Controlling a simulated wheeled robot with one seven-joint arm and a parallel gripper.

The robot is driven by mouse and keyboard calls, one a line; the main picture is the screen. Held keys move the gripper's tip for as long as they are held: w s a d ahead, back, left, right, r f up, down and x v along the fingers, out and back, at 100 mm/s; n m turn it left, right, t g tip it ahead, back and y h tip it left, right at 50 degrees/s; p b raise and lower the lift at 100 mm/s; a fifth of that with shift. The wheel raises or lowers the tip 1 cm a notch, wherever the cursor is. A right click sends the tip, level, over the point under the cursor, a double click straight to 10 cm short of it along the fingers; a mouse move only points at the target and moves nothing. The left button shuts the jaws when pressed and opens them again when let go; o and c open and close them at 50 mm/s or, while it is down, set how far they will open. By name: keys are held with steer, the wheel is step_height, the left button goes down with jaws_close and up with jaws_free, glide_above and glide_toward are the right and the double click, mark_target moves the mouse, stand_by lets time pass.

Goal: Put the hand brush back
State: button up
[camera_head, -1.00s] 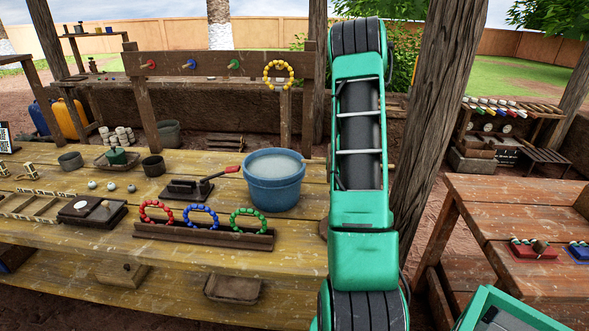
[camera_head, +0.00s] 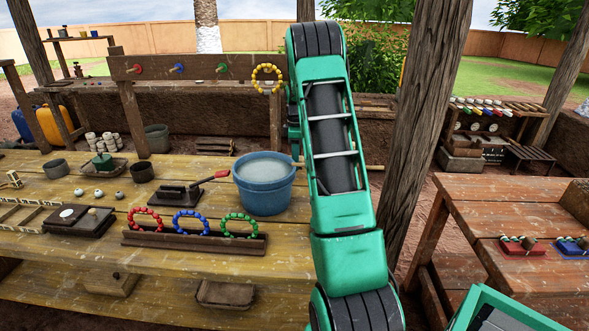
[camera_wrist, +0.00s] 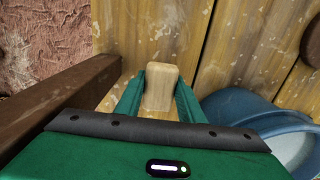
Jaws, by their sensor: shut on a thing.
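In the wrist view my gripper (camera_wrist: 159,97) is shut on a pale wooden piece, which I take to be the hand brush (camera_wrist: 160,80). It shows end-on between the two green fingers; no bristles are visible. It is over the yellow plank workbench (camera_wrist: 225,60), left of the blue bucket (camera_wrist: 240,108); its height above the planks is hard to judge. In the head view my green arm hides the gripper and the brush. The blue bucket (camera_head: 262,195) of water stands on the workbench (camera_head: 50,250) left of my arm.
A brown wooden bar (camera_wrist: 70,98) lies close left of the gripper. The bench holds a rack (camera_head: 190,240) with red, blue and green bead rings, and a dark press with a red-ended lever (camera_head: 180,193). A wooden post (camera_head: 425,130) stands right of my arm, beside a reddish table (camera_head: 490,205).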

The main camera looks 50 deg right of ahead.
steer(key=shift+f, duration=1.6)
steer(key=shift+f, duration=0.1)
steer(key=o, duration=1.1)
step_height(320, 180, up, 12)
steer(key=shift+r, duration=0.1)
